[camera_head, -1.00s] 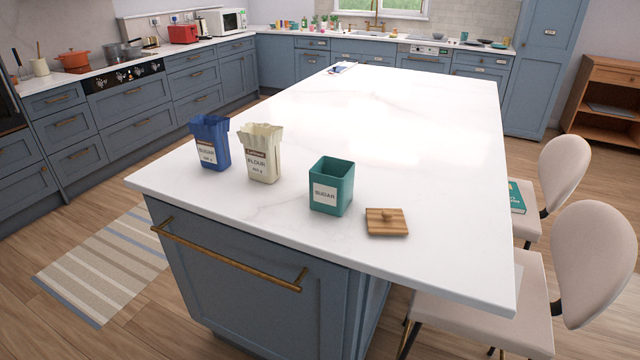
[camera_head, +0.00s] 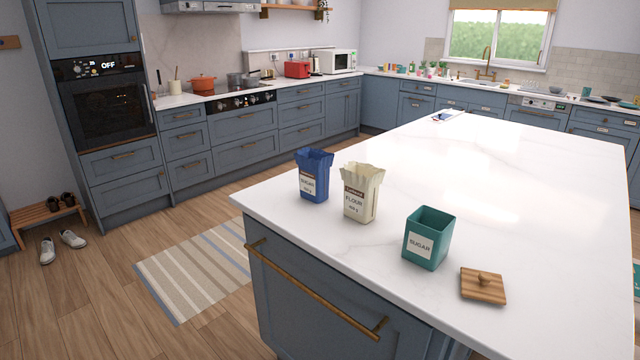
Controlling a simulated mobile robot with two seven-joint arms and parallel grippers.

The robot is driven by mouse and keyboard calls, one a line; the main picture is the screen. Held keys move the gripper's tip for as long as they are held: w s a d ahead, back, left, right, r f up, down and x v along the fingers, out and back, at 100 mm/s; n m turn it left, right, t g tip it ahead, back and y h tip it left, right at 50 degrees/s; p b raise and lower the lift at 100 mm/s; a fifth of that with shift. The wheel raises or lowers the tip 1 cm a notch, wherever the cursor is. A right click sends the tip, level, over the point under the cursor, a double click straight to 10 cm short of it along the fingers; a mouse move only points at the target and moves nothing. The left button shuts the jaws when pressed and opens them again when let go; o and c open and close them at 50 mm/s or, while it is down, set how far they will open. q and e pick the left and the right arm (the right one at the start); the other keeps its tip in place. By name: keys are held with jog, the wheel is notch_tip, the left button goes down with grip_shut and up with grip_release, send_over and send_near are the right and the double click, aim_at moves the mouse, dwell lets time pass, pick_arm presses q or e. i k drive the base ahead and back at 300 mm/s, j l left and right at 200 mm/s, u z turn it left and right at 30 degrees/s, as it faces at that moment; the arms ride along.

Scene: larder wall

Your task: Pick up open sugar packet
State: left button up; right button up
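The open sugar packet (camera_head: 313,176) is blue with a white label and a crumpled open top. It stands upright on the white island worktop (camera_head: 480,180), near its left corner. A cream flour packet (camera_head: 361,193), also open at the top, stands just to its right. A teal square canister (camera_head: 428,238) labelled SUGAR stands open further right. A wooden lid with a knob (camera_head: 483,286) lies flat beside the canister. Neither of my grippers is in view.
A brass rail handle (camera_head: 312,290) runs along the island's front. A striped rug (camera_head: 197,266) and shoes (camera_head: 62,246) lie on the floor at left. The worktop behind the packets is largely clear. Open floor lies left of the island.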

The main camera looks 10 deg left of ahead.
aim_at(314, 165)
jog(key=j+z, duration=0.1)
jog(key=z, duration=0.3)
jog(key=j+z, duration=0.15)
jog(key=z, duration=0.25)
jog(key=j+z, duration=0.3)
jog(key=j, duration=0.25)
jog(key=j+z, duration=0.3)
jog(key=j, duration=0.2)
